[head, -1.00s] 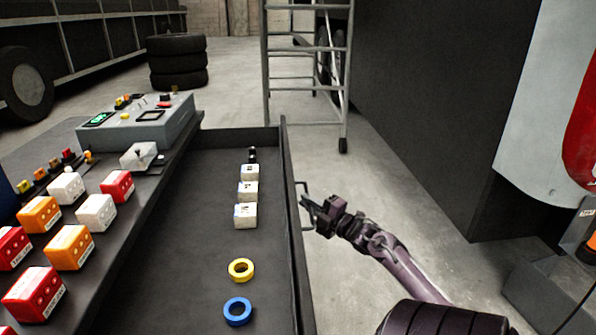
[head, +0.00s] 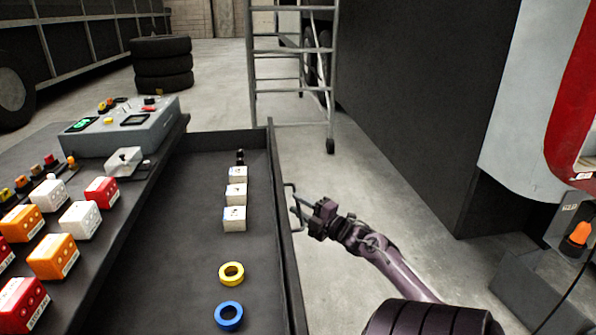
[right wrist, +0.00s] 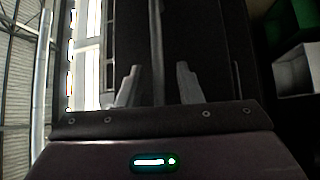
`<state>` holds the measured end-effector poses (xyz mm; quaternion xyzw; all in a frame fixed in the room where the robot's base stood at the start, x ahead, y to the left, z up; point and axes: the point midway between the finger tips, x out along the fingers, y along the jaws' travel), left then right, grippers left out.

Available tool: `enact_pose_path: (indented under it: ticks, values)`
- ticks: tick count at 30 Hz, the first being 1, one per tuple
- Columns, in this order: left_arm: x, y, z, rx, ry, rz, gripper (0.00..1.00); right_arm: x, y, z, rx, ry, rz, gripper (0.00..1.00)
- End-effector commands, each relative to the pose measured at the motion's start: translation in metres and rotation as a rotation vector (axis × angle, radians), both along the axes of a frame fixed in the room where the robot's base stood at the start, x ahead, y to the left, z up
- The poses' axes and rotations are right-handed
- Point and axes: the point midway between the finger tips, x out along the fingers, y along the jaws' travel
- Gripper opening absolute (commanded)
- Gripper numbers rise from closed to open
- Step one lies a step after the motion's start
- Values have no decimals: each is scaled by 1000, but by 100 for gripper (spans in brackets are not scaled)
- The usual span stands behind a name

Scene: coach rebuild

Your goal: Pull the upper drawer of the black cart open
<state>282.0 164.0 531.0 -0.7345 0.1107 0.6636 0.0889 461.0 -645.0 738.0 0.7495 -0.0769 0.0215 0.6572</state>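The upper drawer (head: 200,272) of the black cart (head: 122,222) stands pulled out to the right of the cart top, with its inside exposed. Its front panel (head: 284,235) carries a thin bar handle (head: 289,187) on the outer side. My right gripper (head: 299,213) is at the handle, outside the drawer front. In the right wrist view, the two fingers of my right gripper (right wrist: 157,88) are spread apart, with a dark upright bar (right wrist: 157,45) between them and clear gaps on both sides. My left gripper is not in view.
In the drawer lie several white boxes (head: 235,218), a yellow ring (head: 231,273) and a blue ring (head: 229,316). Coloured boxes and a grey control box (head: 125,128) stand on the cart top. A ladder (head: 331,95) stands beyond.

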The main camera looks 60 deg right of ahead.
Motion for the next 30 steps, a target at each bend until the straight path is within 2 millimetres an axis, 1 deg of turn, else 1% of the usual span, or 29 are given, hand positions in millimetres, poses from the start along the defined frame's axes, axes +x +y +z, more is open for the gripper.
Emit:
enact_pose_path:
  ticks: [3,6,9,12,17,30]
  values:
    - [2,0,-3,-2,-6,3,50,-21,2,-3,1,5,-1,33]
    - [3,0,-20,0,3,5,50,-39,3,-6,1,5,-1,33]
    - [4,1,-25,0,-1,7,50,-53,5,-8,2,4,-1,33]
    - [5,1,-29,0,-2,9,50,-64,5,-9,0,3,-2,33]
    - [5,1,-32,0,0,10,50,-70,6,-10,0,2,-1,33]
    - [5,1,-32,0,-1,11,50,-69,6,-10,0,2,-1,33]
